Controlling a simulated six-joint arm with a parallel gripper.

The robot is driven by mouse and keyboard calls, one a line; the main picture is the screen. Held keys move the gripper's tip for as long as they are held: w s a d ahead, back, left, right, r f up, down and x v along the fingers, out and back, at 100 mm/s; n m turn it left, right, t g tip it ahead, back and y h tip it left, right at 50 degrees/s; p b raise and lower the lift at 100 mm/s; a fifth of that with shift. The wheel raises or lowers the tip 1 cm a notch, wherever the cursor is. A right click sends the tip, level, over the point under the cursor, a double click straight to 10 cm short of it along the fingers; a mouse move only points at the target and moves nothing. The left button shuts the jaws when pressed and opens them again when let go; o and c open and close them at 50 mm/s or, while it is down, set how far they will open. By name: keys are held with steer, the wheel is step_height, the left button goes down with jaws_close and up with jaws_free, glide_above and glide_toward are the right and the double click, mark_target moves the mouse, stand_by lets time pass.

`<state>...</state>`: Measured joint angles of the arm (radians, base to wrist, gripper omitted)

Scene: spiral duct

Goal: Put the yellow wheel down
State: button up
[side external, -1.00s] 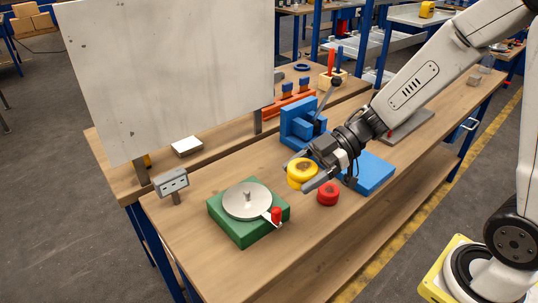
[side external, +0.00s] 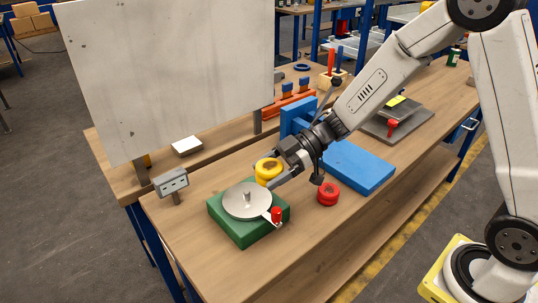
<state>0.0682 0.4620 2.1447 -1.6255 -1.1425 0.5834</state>
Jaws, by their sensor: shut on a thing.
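The yellow wheel (side external: 267,170) is between the fingers of my gripper (side external: 268,173), which is shut on it. The wheel is held in the air near the back right edge of the round grey plate (side external: 240,203), which has a short upright pin (side external: 247,196) at its middle. The plate sits on a green base (side external: 241,233) with a red-knobbed lever (side external: 276,214) at its front right. A red wheel (side external: 328,194) lies on the bench to the right of the green base.
A blue slab (side external: 358,167) and a blue lever press (side external: 301,122) stand behind and right of my gripper. A small display (side external: 172,182) stands left of the green base. A large grey panel (side external: 165,75) rises behind. The bench front (side external: 275,270) is clear.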

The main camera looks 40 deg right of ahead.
mark_target(247, 191)
steer(key=shift+w+a+f, duration=0.25)
steer(key=shift+w+f, duration=0.65)
steer(key=shift+w+a+f, duration=0.2)
steer(key=shift+w+f, duration=0.65)
steer(key=shift+w, duration=0.05)
steer(key=shift+w+a+f, duration=0.25)
steer(key=shift+w+f, duration=0.65)
steer(key=shift+w+a+f, duration=0.1)
steer(key=shift+w+f, duration=0.25)
steer(key=shift+f, duration=0.15)
steer(key=shift+w+f, duration=0.15)
steer(key=shift+f, duration=1.3)
steer(key=shift+f, duration=0.2)
steer(key=o, duration=1.3)
steer(key=shift+v, duration=3.85)
